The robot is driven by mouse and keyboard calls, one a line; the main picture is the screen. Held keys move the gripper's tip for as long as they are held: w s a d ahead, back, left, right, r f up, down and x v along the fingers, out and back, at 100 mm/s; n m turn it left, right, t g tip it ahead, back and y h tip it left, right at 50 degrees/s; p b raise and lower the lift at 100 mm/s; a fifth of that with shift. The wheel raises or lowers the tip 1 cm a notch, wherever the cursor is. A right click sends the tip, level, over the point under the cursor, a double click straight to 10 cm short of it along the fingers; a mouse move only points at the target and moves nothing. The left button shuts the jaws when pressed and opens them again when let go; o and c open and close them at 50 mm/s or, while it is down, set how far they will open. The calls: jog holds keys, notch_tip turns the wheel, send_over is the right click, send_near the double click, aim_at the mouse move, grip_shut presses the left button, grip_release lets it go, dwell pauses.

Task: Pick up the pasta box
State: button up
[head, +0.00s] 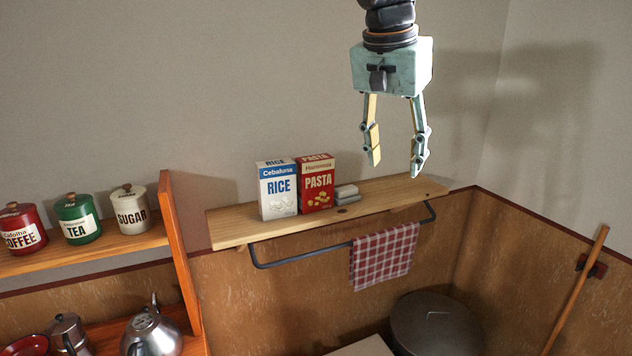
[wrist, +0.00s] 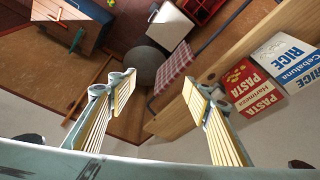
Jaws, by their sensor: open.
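The red pasta box (head: 317,184) stands upright on a wooden wall shelf (head: 387,195), close beside the blue and white rice box (head: 278,190) on its left. In the wrist view the pasta box (wrist: 248,88) is at the right, outside my fingers, with the rice box (wrist: 290,62) beyond it. My gripper (head: 396,170) hangs above the right part of the shelf, fingers pointing down, open and empty. It is up and to the right of the pasta box, apart from it. The wrist view also shows my gripper's (wrist: 163,92) two spread fingers.
A checked towel (head: 384,256) hangs on a rail (head: 300,262) below the shelf. Canisters stand on an orange-sided rack (head: 180,250) at left. The shelf's right end is bare.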

aim_at(308, 159)
jog(key=w+a+f+m+p, duration=0.1)
jog(key=w+a, duration=0.4)
jog(key=w, duration=0.2)
jog(key=w+a+f+m+h+p, duration=0.1)
jog(key=w+a+f+m+p, duration=0.1)
jog(key=w+a, duration=0.4)
jog(key=w+a+f+m+p, duration=0.1)
jog(key=w+a+f+p, duration=0.1)
jog(key=w+a, duration=0.3)
jog(key=shift+w+a+m+h, duration=0.1)
jog(key=shift+w+m+h, duration=0.1)
jog(key=shift+w, duration=0.9)
jog(key=shift+w+a+m+h, duration=0.1)
jog(key=shift+w+m, duration=0.1)
jog(key=shift+w, duration=0.85)
jog(key=shift+m+g, duration=0.3)
jog(key=a, duration=0.1)
jog(key=s+a+f+p, duration=0.1)
jog(key=a+f+p, duration=0.1)
jog(key=shift+s+a+f, duration=0.1)
jog(key=shift+s+a, duration=0.1)
jog(key=shift+s, duration=0.2)
jog(key=shift+s+a+f+h, duration=0.2)
jog(key=shift+a+f+h, duration=0.1)
jog(key=shift+a+f, duration=0.1)
jog(key=shift+f, duration=0.1)
jog(key=p+x, duration=0.1)
jog(key=x, duration=0.6)
jog(key=shift+d+f, duration=0.25)
jog(key=shift+f, duration=0.45)
